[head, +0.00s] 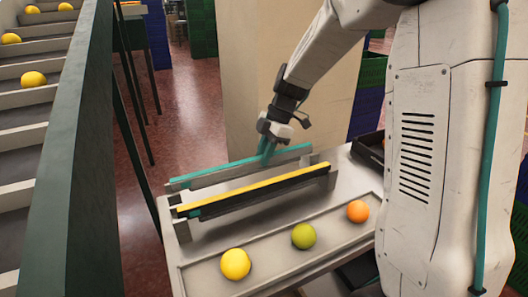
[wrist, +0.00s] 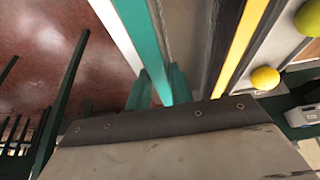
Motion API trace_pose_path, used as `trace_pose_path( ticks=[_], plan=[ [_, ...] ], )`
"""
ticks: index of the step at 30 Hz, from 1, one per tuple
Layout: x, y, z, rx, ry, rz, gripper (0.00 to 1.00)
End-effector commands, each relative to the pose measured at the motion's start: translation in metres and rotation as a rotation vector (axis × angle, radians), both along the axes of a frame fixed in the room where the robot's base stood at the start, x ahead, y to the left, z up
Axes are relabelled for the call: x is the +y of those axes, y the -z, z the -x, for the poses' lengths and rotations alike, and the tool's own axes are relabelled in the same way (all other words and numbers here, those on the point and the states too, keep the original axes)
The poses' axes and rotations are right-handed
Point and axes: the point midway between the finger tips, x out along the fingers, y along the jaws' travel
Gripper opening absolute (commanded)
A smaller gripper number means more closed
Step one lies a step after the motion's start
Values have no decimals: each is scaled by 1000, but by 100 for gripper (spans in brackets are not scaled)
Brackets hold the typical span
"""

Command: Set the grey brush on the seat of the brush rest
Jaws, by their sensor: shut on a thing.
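The grey brush (head: 220,172) looks like a long grey bar with a teal strip along its top. It lies lengthwise along the far-left edge of the table, in my gripper's hold. My gripper (head: 267,152) is shut on it right of its middle, from above. In the wrist view the teal fingers (wrist: 159,88) stand on either side of the teal strip. The brush rest (head: 183,231) seems to be the grey stand with end posts, beside the brush on the near side. A black bar with a yellow top (head: 255,188) runs along it. The seat is not clearly visible.
On the light table (head: 225,225), a yellow ball (head: 236,264), a green ball (head: 303,236) and an orange ball (head: 358,211) lie in a front trough. A dark green wall and stepped conveyor (head: 30,135) stand left. A dark tray (head: 371,146) is at the right.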

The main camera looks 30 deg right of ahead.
Motion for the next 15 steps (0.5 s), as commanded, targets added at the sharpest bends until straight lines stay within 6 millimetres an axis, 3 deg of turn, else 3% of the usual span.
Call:
trace_pose_path(
  ticks=[15],
  plan=[
    [0,6,0,1,0,0,0]
  ],
)
